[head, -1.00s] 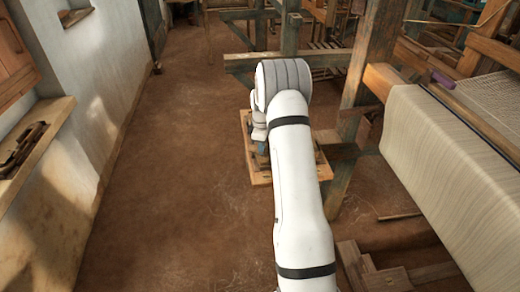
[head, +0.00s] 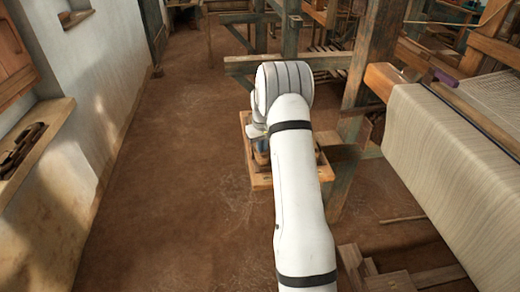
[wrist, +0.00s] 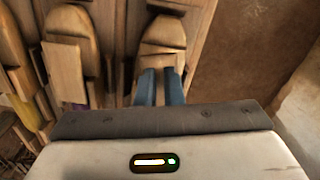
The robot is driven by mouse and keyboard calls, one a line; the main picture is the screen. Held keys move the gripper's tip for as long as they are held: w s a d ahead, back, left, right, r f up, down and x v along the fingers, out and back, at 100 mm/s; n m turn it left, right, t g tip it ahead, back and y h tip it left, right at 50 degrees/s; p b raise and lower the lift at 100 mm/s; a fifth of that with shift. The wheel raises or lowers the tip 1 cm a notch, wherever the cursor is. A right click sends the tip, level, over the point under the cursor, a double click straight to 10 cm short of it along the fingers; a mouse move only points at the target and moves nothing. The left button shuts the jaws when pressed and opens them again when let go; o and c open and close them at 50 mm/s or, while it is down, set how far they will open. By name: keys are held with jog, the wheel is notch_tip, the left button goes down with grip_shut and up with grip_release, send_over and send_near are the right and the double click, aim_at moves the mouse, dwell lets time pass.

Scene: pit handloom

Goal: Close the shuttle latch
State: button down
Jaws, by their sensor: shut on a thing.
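In the wrist view several pointed wooden shuttles lie side by side in a wooden rack. The nearest shuttle (wrist: 165,30) has a flat wooden latch piece (wrist: 160,52) across it. My gripper (wrist: 160,72) has its two blue fingers at the lower edge of this piece, close together and shut on a narrow wooden part that seems to belong to the latch. The fingers hide most of the held part. In the head view my arm covers most of the wooden rack (head: 259,181), and the latch is hidden there.
A second shuttle (wrist: 75,20) with a similar wooden piece (wrist: 64,72) lies to the left. The loom post (head: 370,60) and cloth beam (head: 440,150) stand right of my arm. A wall ledge (head: 40,130) is at the left. The earthen floor (head: 170,200) between is clear.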

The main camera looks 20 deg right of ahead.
jog(key=shift+m, duration=1.6)
jog(key=c, duration=1.8)
grip_release()
notch_tip(320, 180, up, 7)
jog(key=shift+r, duration=0.4)
